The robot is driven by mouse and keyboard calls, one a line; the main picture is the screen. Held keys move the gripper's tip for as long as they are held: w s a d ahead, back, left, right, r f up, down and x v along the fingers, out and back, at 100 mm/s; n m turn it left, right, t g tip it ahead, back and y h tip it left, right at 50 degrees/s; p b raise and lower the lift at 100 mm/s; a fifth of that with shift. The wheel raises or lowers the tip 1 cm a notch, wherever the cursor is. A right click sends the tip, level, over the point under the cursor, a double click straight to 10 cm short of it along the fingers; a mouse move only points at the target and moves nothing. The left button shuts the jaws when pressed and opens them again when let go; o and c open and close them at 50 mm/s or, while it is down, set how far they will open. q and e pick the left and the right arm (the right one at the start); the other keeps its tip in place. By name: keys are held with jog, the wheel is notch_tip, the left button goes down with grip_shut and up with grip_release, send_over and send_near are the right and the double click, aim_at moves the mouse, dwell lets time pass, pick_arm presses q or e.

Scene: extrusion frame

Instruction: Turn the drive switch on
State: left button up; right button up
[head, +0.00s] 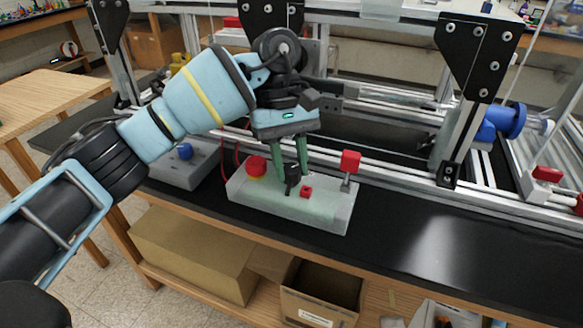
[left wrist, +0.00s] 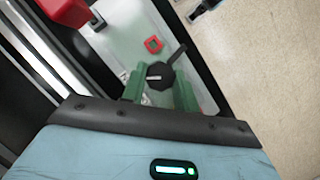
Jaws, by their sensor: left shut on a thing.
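The drive switch looks like a black rotary knob (head: 292,178) on the top of a pale grey control box (head: 330,213). In the left wrist view the knob (left wrist: 160,75) shows a short white mark and a dark arm sticking out toward the upper right. My left gripper (head: 293,176) reaches down from above, its green fingers on either side of the knob. It is shut on the knob; the wrist view shows both fingertips (left wrist: 159,87) beside it. The fingers hide part of the knob's sides. My right gripper is not in view.
A grey box with a blue knob (head: 185,151) stands to the left. Aluminium rails run behind. The black bench (head: 440,245) is clear at right.

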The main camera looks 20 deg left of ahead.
pick_arm(q)
jog(key=shift+m+y, duration=0.4)
jog(key=shift+m, duration=0.7)
jog(key=shift+d, duration=0.1)
jog(key=o, duration=1)
